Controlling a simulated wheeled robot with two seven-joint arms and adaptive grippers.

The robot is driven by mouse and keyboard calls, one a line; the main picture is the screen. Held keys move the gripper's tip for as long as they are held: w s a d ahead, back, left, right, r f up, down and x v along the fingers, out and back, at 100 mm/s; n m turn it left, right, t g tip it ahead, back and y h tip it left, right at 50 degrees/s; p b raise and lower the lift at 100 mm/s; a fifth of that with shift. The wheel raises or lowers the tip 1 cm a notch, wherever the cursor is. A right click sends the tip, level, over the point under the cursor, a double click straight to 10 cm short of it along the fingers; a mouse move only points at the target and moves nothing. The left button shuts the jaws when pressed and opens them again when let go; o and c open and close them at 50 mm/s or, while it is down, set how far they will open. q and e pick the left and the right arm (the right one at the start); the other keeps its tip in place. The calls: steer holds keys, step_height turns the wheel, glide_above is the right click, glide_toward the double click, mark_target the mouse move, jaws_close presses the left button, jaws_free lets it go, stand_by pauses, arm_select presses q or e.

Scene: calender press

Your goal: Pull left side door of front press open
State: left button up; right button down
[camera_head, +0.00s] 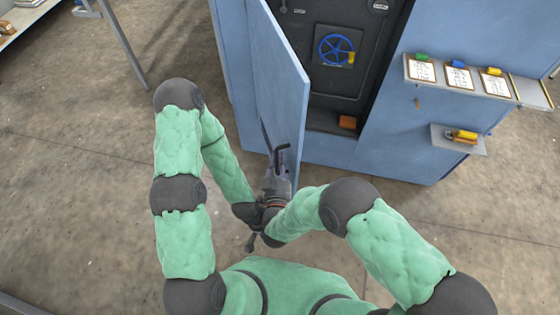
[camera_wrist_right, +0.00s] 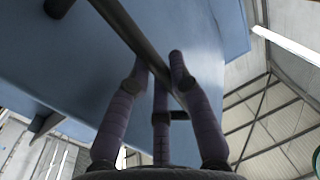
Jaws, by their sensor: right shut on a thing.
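The blue left side door (camera_head: 283,80) of the front press stands swung open, its edge toward me. Its dark bar handle (camera_head: 281,156) is low on the door, and it also crosses the right wrist view (camera_wrist_right: 128,30) in front of the blue panel. My right gripper (camera_head: 279,172) is at this handle. In the right wrist view its fingers (camera_wrist_right: 158,75) are closed around the bar. My left arm reaches in from the left and ends close beside my right wrist. My left gripper is mostly hidden there, so its jaws cannot be made out.
Inside the opening are a dark panel with a blue handwheel (camera_head: 337,50) and an orange block (camera_head: 347,122). A shelf with clipboards (camera_head: 458,78) and a small ledge with a yellow-handled item (camera_head: 461,135) are on the right.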

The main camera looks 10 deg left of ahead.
arm_select(q)
steer(key=shift+s+a, duration=0.15)
steer(key=shift+a, duration=0.1)
arm_select(e)
steer(key=shift+s+a, duration=0.15)
steer(key=shift+a, duration=0.1)
steer(key=c, duration=1.1)
jaws_free()
